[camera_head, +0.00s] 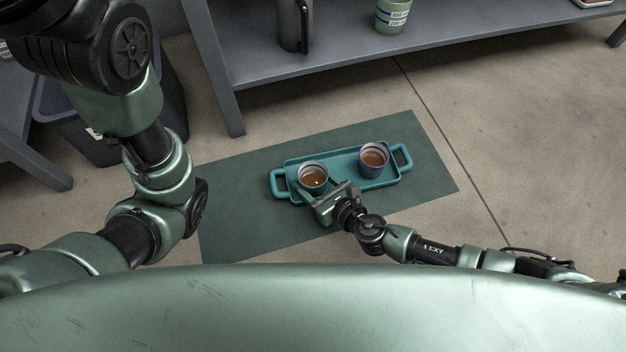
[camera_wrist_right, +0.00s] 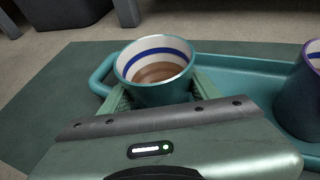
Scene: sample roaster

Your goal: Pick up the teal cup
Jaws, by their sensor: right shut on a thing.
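The teal cup (camera_head: 313,176) with brown liquid stands upright at the left part of the teal tray (camera_head: 343,158). In the right wrist view the cup (camera_wrist_right: 154,66) shows a white inside with a blue band. My right gripper (camera_head: 316,189) is shut on this cup, with a finger on either side of it (camera_wrist_right: 156,92). The lower part of the cup is hidden behind the gripper, so I cannot tell whether it touches the tray. My left arm is on the left of the head view, but its gripper is out of frame.
A second cup (camera_head: 373,158) with a purple rim and brown liquid stands on the tray's right part. The tray lies on a dark green mat (camera_head: 428,160) on the floor. A grey shelf (camera_head: 330,62) behind bears a dark jug (camera_head: 293,25) and a pale green cup (camera_head: 392,15).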

